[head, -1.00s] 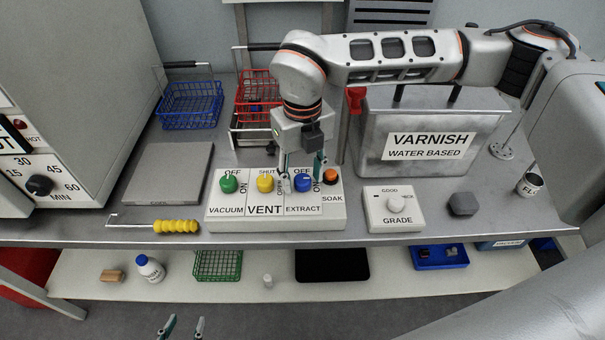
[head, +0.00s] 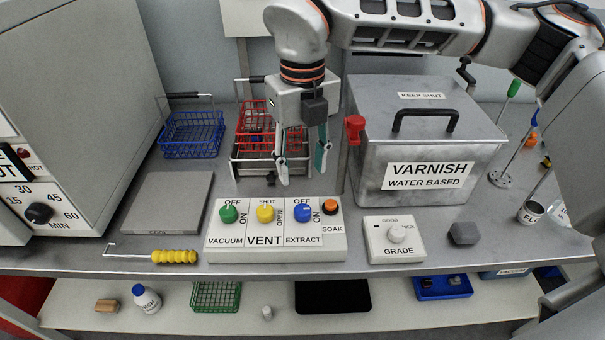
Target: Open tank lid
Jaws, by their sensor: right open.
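The varnish tank (head: 350,180) is a grey metal box at the right of the bench, labelled VARNISH WATER BASED. Its lid (head: 468,100) lies shut on top, with a black bar handle (head: 426,114) and a KEEP SHUT label. A red part (head: 355,127) sits at the tank's upper left corner. My right gripper (head: 303,174) points down, open and empty, left of the tank and above the back of the switch panel. It is apart from the lid and handle. My left gripper is not in the picture.
The switch panel (head: 276,254) with several knobs stands at the bench front. A GRADE box (head: 380,252) and a grey block (head: 463,233) are in front of the tank. Red baskets (head: 252,150) stand behind my right gripper; a blue basket (head: 192,145) is farther left.

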